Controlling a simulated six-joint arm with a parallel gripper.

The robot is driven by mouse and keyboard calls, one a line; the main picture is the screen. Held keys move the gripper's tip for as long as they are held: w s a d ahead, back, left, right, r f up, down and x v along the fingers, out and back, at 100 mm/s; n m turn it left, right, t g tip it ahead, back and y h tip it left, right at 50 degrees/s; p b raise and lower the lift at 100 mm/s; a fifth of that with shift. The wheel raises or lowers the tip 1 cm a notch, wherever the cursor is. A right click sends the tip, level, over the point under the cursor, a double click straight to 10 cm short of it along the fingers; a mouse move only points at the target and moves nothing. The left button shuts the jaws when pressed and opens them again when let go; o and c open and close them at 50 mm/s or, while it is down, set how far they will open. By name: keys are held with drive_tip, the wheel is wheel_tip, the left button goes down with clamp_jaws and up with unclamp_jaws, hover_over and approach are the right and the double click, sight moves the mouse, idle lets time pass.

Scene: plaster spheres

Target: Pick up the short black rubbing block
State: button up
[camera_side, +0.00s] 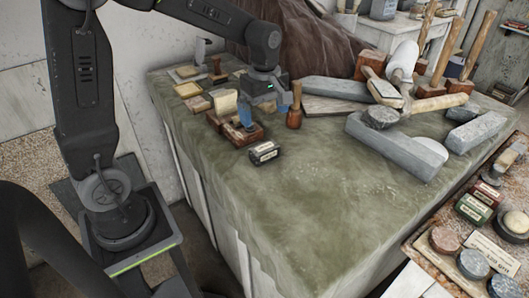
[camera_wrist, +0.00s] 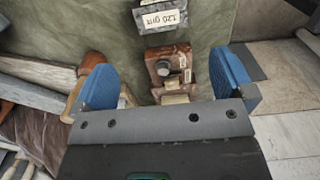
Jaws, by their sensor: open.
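The short black rubbing block (camera_side: 264,152) has a pale label on it. It lies on the green-grey cloth, in front of and a little right of my gripper (camera_side: 246,113) in the side view. In the wrist view the black block (camera_wrist: 160,18) is at the top edge, partly cut off, its label reading "120 grit" upside down. My gripper (camera_wrist: 167,65) is open, its blue fingers wide apart with nothing held. The black block lies beyond the fingertips there, apart from them.
A red-brown block (camera_wrist: 168,62) shows between my fingers in the wrist view. A wooden-handled tool (camera_side: 294,107) stands close right of my gripper. Several pale blocks (camera_side: 187,90) lie behind it to the left. Grey stone bars (camera_side: 396,145) lie to the right. The front cloth (camera_side: 290,215) is bare.

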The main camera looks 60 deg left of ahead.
sight(265, 147)
drive_tip(key=f, duration=1.2)
drive_tip(key=shift+s+d, duration=0.15)
drive_tip(key=shift+d, duration=0.05)
drive_tip(key=c, duration=0.9)
drive_tip(key=shift+c, duration=0.3)
drive_tip(key=shift+r, duration=0.2)
drive_tip(key=shift+r, duration=0.25)
drive_tip(key=r, duration=0.4)
drive_tip(key=shift+a, duration=0.2)
drive_tip(key=s+a+r, duration=0.6)
drive_tip(key=a, duration=0.3)
drive_tip(key=shift+s+a+r, duration=0.15)
drive_tip(key=shift+s+a, duration=0.05)
